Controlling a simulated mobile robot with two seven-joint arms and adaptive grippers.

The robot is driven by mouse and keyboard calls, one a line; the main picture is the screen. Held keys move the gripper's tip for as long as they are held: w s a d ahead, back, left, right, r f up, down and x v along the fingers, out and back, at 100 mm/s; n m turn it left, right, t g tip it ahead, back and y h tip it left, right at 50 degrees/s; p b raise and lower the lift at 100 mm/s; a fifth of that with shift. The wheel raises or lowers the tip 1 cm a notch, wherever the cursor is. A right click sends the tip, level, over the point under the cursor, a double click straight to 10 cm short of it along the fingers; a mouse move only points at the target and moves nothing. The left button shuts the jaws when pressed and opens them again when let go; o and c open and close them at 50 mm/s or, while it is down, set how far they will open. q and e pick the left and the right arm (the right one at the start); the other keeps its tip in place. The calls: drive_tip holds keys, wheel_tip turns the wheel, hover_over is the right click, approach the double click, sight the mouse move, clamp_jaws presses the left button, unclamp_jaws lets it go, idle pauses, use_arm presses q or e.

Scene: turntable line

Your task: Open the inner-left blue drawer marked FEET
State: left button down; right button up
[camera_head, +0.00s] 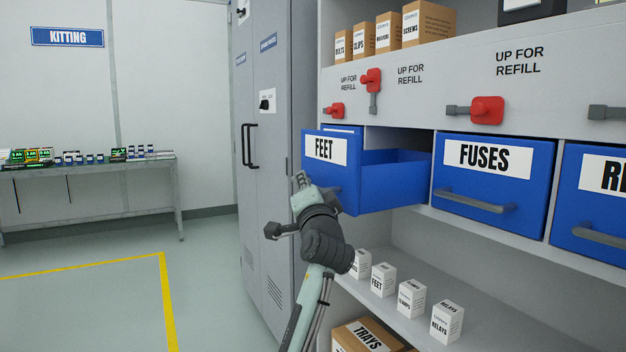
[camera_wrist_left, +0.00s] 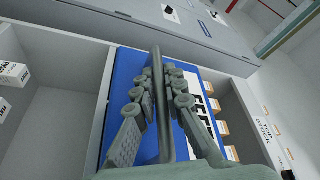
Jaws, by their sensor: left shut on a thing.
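The blue drawer marked FEET (camera_head: 325,150) is pulled well out of the grey cabinet, and its inner side wall shows in the head view. Its blue front also shows in the wrist view (camera_wrist_left: 130,75). My left gripper (camera_head: 303,183) is at the lower part of the drawer front. In the wrist view, the fingers of my left gripper (camera_wrist_left: 160,90) lie on both sides of the drawer's grey bar handle (camera_wrist_left: 163,120) and are shut on it. My right gripper is in neither view.
The blue FUSES drawer (camera_head: 490,170) to the right is shut. Red switches (camera_head: 487,110) sit on the panel above. Small white boxes (camera_head: 411,298) stand on the shelf below. A tall grey locker (camera_head: 275,200) stands close on the left. The floor (camera_head: 90,300) farther left is free.

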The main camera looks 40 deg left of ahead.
use_arm(q)
drive_tip(key=shift+s, duration=0.15)
drive_tip(key=c, duration=1.6)
unclamp_jaws()
drive_tip(key=v, duration=1.2)
drive_tip(key=shift+f, duration=0.1)
